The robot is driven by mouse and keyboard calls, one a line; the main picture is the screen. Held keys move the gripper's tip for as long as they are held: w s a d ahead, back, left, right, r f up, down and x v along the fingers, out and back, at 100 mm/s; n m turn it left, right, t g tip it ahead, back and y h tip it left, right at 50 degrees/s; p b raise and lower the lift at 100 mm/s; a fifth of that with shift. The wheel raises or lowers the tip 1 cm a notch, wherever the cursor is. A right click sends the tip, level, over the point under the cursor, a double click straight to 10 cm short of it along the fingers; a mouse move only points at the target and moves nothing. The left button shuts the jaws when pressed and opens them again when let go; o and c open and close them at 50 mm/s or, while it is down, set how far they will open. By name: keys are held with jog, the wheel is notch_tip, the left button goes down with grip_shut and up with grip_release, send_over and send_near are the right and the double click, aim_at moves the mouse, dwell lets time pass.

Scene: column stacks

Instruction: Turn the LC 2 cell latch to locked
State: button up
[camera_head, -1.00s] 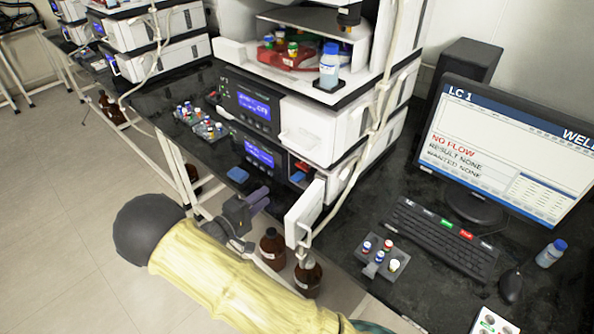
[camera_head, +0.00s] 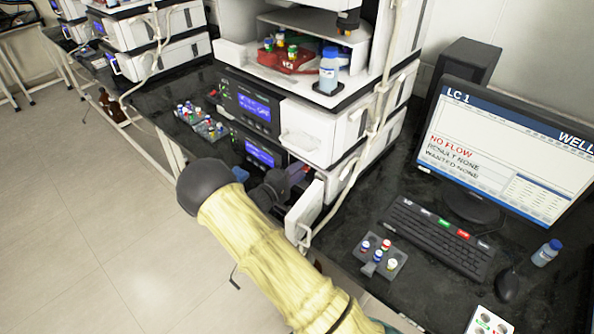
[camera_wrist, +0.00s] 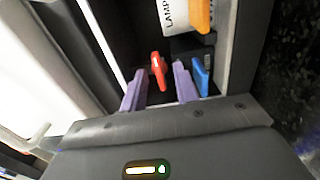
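In the wrist view, a dark open compartment shows a small red lever (camera_wrist: 157,70) with a pale stripe, a blue lever (camera_wrist: 201,77) to its right, and an orange part (camera_wrist: 201,16) beside a white label reading "LAMP". I cannot tell from any lettering which part is the cell latch. My gripper (camera_wrist: 160,68) is open, with its purple fingers on either side of the red lever and visible gaps. In the head view, my gripper (camera_head: 292,179) is at the open front of the lower module (camera_head: 262,152), beside its white door (camera_head: 305,210). My gripper and arm hide most of that compartment.
A monitor (camera_head: 510,150) headed "LC 1" reads "NO FLOW". A keyboard (camera_head: 440,235) and a vial tray (camera_head: 380,257) lie on the dark bench. A hanging cable (camera_head: 375,120) runs down the stack beside the door. Another vial rack (camera_head: 203,122) stands left of the stack.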

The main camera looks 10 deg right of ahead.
grip_shut()
jog(key=shift+n, duration=0.4)
jog(key=n+p, duration=0.1)
jog(key=n, duration=0.5)
jog(key=n+p, duration=0.2)
jog(key=n, duration=0.3)
jog(key=n+p, duration=0.2)
jog(key=n, duration=0.4)
dwell(0.3)
dwell(0.5)
